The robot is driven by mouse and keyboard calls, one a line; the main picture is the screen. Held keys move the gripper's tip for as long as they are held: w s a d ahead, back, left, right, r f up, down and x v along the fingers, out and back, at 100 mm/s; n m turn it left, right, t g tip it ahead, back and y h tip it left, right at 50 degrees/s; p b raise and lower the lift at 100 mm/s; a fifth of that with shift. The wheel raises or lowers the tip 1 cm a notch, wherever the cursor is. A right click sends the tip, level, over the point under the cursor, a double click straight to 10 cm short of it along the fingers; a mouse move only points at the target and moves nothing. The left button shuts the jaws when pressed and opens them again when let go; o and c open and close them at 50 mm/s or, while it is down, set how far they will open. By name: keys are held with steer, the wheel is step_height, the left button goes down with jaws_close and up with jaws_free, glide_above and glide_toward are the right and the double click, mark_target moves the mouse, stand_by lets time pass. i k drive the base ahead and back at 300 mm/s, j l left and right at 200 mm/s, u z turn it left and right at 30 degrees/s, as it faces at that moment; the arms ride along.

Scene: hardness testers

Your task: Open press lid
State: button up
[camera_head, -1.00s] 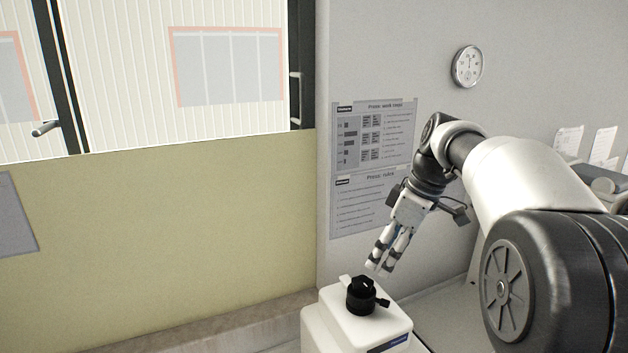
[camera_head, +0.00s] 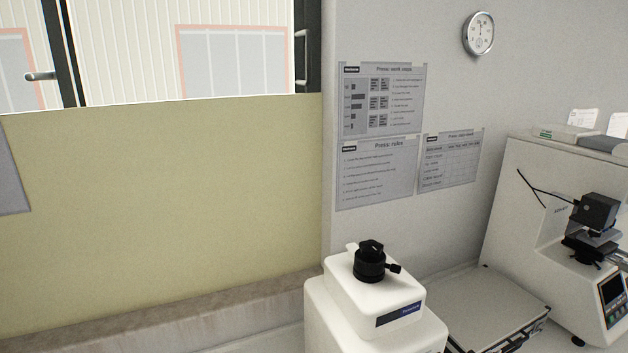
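The press (camera_head: 350,318) is a white machine at the bottom centre of the head view, with a blue label on its front. Its black round lid (camera_head: 370,263) sits on top, with a raised grip and a small side handle (camera_head: 395,268) pointing right. The lid looks seated on the press. My gripper and arm do not show in the current view.
A white hardness tester (camera_head: 545,240) with a black head stands at the right. Printed sheets (camera_head: 380,100) and a clock (camera_head: 478,33) hang on the wall. A ledge (camera_head: 180,315) runs along the left.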

mark_target(367, 266)
steer(key=i+l, duration=0.1)
steer(key=l, duration=0.25)
steer(key=i+l, duration=0.1)
steer(key=l, duration=0.2)
steer(key=i+l+z, duration=0.1)
steer(key=l, duration=0.25)
steer(key=i+l, duration=0.1)
steer(key=l, duration=0.25)
